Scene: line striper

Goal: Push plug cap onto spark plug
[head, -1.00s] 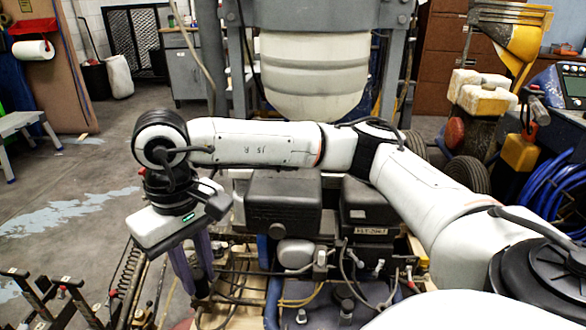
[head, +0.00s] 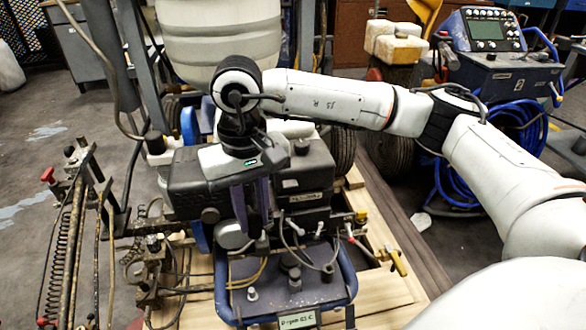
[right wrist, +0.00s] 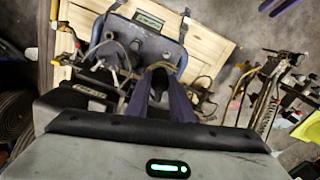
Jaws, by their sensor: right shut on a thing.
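My right gripper (head: 254,236) points down at the front of the dark engine (head: 187,185), its purple fingers close together. In the right wrist view the fingertips (right wrist: 159,72) come together around a small dark thing, which I take to be the plug cap. It is mostly hidden by the fingers, and its shape is not clear. I cannot make out the spark plug; it is probably hidden behind the fingers or among the engine parts. I cannot tell whether the cap touches it. My left gripper is not in view.
Cables and a yellow hose (head: 250,279) run close by the fingers. A spring and rod assembly (head: 72,235) is at left. A wooden pallet (head: 385,290) lies below.

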